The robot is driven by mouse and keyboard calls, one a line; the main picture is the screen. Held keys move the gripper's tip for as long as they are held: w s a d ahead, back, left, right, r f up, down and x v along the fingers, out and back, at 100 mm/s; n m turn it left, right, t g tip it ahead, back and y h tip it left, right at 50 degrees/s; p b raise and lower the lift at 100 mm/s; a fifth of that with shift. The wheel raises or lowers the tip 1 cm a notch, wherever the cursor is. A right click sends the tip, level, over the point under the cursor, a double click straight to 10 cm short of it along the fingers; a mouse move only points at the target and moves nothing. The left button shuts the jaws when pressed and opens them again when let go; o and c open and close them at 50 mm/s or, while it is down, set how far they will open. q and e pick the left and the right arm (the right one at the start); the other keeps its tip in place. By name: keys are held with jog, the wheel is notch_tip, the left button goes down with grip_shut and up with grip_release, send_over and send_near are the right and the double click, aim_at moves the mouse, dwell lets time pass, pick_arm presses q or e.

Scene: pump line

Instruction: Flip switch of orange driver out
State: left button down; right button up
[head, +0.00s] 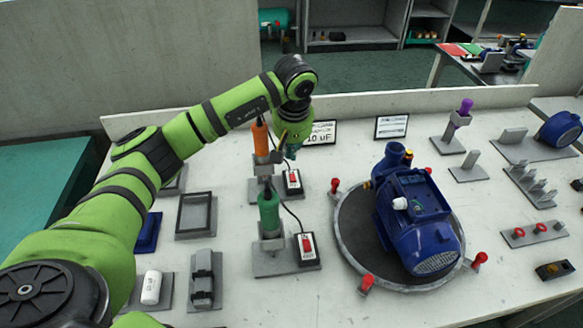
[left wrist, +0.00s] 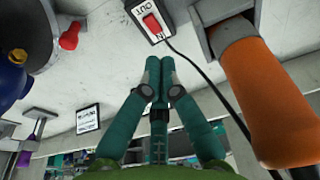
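The orange driver (head: 260,137) stands upright in a grey holder on the bench, partly behind my arm. In the left wrist view it is large at the right (left wrist: 268,95). A black cord runs near its white switch box (head: 293,182), which has a red rocker. My left gripper (head: 291,154) points down just above and beyond the box. Its teal fingertips are together and empty in the left wrist view (left wrist: 160,62). My right gripper is not in view.
A green driver (head: 268,212) with its own switch box (head: 306,248) stands nearer. A blue pump (head: 415,215) sits on a round turntable (head: 355,240) with red knobs at right. Small signs (head: 391,126) stand behind. Grey trays (head: 196,214) lie at left.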

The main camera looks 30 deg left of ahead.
aim_at(291, 177)
pick_arm(q)
jog(key=x, duration=0.2)
jog(key=p+x, duration=0.1)
jog(key=s+x, duration=0.1)
jog(key=x, duration=0.1)
jog(key=shift+w+d+f, duration=0.1)
jog(key=shift+d+f, duration=0.2)
jog(key=shift+f, duration=0.1)
jog(key=shift+f+p, duration=0.3)
jog(key=shift+f, duration=0.25)
jog(key=f+b, duration=0.1)
jog(key=b, duration=0.2)
jog(key=shift+s+d+f, duration=0.2)
jog(key=shift+s+f, duration=0.15)
jog(key=shift+r, duration=0.3)
jog(key=shift+w, duration=0.1)
jog(key=shift+w+a+r, duration=0.2)
jog(key=shift+w+a, duration=0.15)
jog(key=shift+w, duration=0.1)
